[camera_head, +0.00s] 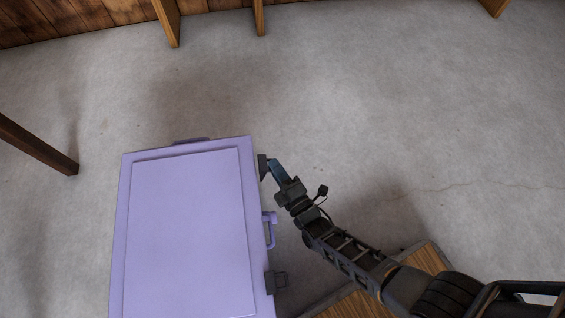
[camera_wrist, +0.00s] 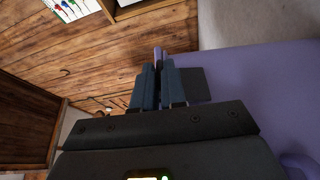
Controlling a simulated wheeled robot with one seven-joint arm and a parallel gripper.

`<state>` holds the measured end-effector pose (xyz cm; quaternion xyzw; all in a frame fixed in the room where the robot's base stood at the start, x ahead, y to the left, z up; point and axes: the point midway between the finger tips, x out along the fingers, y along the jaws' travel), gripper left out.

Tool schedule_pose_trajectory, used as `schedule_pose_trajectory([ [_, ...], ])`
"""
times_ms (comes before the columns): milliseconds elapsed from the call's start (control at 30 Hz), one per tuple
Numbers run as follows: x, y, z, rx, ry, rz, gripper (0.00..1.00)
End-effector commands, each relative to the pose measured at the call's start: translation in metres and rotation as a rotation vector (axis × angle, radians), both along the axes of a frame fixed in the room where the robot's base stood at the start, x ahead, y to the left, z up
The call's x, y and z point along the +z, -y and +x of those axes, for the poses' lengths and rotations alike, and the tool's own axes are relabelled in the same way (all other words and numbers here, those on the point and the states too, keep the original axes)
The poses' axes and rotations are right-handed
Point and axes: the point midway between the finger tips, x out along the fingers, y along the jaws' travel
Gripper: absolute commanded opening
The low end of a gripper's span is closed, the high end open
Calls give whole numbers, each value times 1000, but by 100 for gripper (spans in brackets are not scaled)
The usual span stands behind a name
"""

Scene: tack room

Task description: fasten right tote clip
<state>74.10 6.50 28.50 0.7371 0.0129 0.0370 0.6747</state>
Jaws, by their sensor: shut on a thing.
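The tote is a purple case with a flat lid (camera_head: 190,220) that lies down on its body. Two dark grey clips sit on its right side in the head view, with a purple handle (camera_head: 269,230) between them. My gripper (camera_head: 270,165) is at the far clip (camera_head: 262,165), which I take as the right one. The near clip (camera_head: 278,282) stands out from the side. In the wrist view, my blue-grey fingers (camera_wrist: 158,72) are closed together beside the dark clip plate (camera_wrist: 193,84). A thin purple piece (camera_wrist: 158,54) shows at their tips. The fingers hide what they grip.
A wooden-topped surface (camera_head: 365,298) lies under my arm at the lower right. A dark wooden post (camera_head: 40,146) stands at left. Wooden legs (camera_head: 168,22) stand by the plank wall at the back.

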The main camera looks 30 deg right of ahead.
Motion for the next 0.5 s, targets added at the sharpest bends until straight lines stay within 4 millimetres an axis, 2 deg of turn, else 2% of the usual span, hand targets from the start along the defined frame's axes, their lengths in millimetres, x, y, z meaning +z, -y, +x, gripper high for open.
schedule_pose_trajectory([
  [67,8,-5,2,4,-22,-56,0],
  [500,12,-15,5,3,-92,-262,0],
])
